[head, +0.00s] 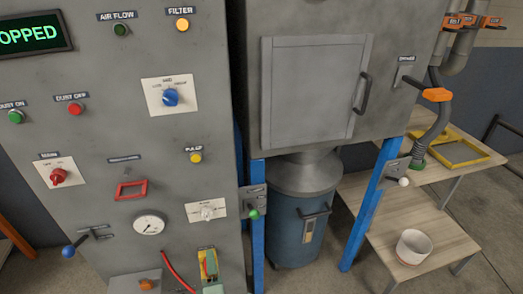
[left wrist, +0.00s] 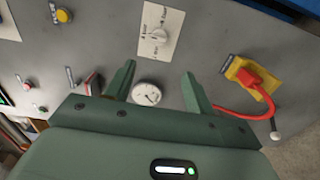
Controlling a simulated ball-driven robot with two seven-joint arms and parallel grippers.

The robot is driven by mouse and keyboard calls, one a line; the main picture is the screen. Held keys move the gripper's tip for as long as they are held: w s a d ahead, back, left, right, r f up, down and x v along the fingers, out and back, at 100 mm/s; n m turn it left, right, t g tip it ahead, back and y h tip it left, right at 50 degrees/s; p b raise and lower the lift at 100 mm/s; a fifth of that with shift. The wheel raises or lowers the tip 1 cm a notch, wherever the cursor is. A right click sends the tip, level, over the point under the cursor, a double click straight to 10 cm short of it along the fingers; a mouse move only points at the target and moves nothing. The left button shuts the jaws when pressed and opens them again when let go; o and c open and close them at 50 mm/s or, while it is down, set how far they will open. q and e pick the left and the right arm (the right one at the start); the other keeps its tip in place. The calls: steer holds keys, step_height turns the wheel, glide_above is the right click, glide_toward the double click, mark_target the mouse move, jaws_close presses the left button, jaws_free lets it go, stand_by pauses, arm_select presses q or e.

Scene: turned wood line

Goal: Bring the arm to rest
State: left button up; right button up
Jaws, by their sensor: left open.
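My left gripper (left wrist: 158,70) shows in the left wrist view with its two green fingers spread apart and nothing between them. It faces the grey panel, and a round white gauge (left wrist: 147,94) shows between the fingers, beyond them. I cannot tell the distance to the panel. In the head view, at most a small green part shows at the bottom edge, and the fingers cannot be made out there. My right gripper is in neither view.
The grey control panel (head: 115,185) carries knobs, buttons and a gauge (head: 149,225). A blue drum (head: 293,230) and a wooden table (head: 440,185) stand to the right in the head view.

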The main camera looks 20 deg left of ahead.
arm_select(q)
steer(key=s+d+f+m+h, duration=0.1)
steer(key=d+f+m+h, duration=0.75)
steer(key=m, duration=0.45)
steer(key=s+f+m+g+h, duration=0.3)
steer(key=s+f+m+g, duration=0.2)
steer(key=s+f+m, duration=0.6)
steer(key=s+a+f+m+g, duration=0.1)
steer(key=s+a+f+g, duration=0.2)
steer(key=s, duration=0.6)
steer(key=s+a+f+m+g+y, duration=0.1)
steer(key=s+a+f+g, duration=0.2)
steer(key=s, duration=0.6)
steer(key=s+a+f+m+g+y, duration=0.1)
steer(key=s+a+f+m+g, duration=0.1)
steer(key=s+f, duration=0.4)
steer(key=s+g, duration=0.1)
steer(key=s, duration=0.2)
steer(key=shift+s+a+f+g, duration=0.4)
